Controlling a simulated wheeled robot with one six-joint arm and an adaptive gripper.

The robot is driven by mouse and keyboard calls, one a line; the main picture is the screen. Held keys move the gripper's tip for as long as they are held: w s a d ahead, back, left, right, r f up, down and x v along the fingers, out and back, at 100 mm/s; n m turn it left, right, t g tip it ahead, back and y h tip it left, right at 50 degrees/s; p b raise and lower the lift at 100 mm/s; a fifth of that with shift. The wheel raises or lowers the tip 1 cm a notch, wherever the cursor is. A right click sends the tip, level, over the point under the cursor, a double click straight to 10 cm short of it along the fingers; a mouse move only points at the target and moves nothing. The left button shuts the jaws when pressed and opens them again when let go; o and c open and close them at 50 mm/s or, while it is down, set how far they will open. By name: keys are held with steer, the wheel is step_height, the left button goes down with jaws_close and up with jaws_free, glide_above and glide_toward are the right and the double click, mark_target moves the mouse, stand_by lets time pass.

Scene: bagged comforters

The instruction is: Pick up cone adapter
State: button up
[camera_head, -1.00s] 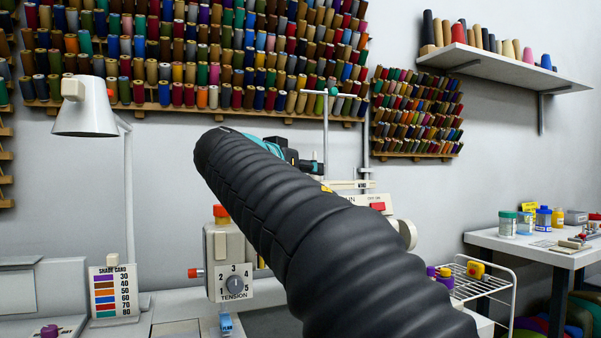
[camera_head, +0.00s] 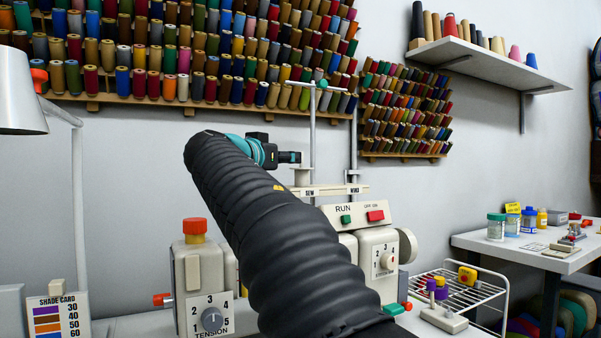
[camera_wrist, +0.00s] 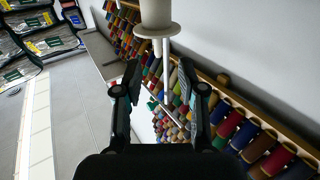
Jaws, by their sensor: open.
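A pale, spool-like piece with a flanged end, which looks like the cone adapter (camera_wrist: 157,20), shows at the top edge of the wrist view, partly cut off. A pale pin runs from its flange. In the head view a small pale spool shape (camera_head: 301,177) stands above the sewing machine's bar, just below my wrist; I take it for the same piece. My gripper (camera_wrist: 160,75) is open and empty in the wrist view, its two dark fingers apart, with the piece beyond the fingertips. In the head view my arm hides most of the gripper.
The sewing machine (camera_head: 361,215) with RUN panel and thread stand (camera_head: 313,120) is close to my arm. A tension box (camera_head: 198,275) and lamp (camera_head: 20,95) stand left. Thread racks (camera_head: 170,60) line the wall. A wire rack (camera_head: 465,295) and side table (camera_head: 515,245) are at right.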

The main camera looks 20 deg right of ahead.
steer(key=shift+x, duration=1.2)
steer(key=shift+p+x, duration=1.15)
steer(key=shift+x, duration=1.45)
steer(key=shift+s+d+r, duration=0.1)
steer(key=shift+s+r, duration=0.05)
steer(key=shift+r, duration=0.05)
jaws_close()
